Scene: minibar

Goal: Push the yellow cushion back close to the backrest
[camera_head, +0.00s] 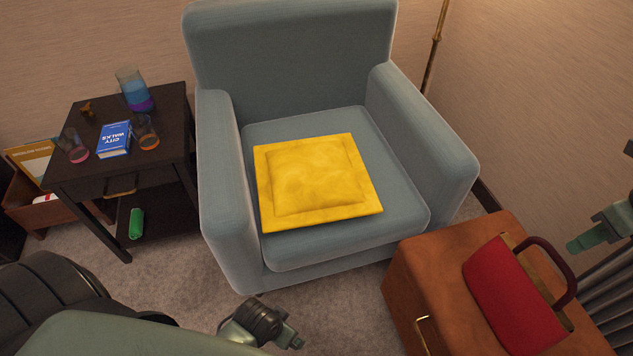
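The yellow cushion (316,181) lies flat on the seat of a grey-blue armchair (408,196). A strip of bare seat shows between the cushion's back edge and the backrest (292,60). The cushion's front edge is near the seat's front. My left gripper (290,338) is low in the picture, in front of the chair and apart from the cushion. Neither gripper's opening can be made out.
A dark side table (88,172) at the left bears a blue book (114,139), glasses and a jug (134,90). A brown case (425,290) with a red handbag (510,300) stands at the lower right. Armrests flank the seat. Carpet is clear before the chair.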

